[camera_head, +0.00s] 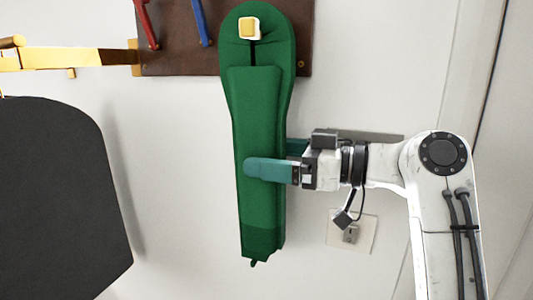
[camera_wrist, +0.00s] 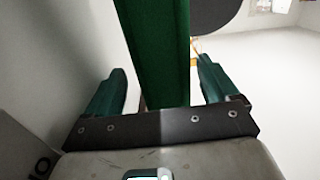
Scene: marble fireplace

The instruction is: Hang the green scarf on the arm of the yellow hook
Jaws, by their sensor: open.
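The green scarf (camera_head: 255,110) hangs down in the head view, its top loop around the yellow hook (camera_head: 249,28), whose square end shows in front of the cloth. The scarf's two tails hang below, close together. My gripper (camera_head: 277,160) is at the lower half of the scarf, with one teal finger in front of the cloth and the other behind it. In the wrist view the scarf (camera_wrist: 158,50) passes between the two spread fingers of my gripper (camera_wrist: 158,90), with gaps on both sides. The gripper is open.
A brown board (camera_head: 180,50) on the wall bears a red hook (camera_head: 147,24) and a blue hook (camera_head: 200,22). A dark rounded panel (camera_head: 55,190) stands at the left, below a gold bar (camera_head: 80,57). A wall outlet (camera_head: 351,232) is below my gripper.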

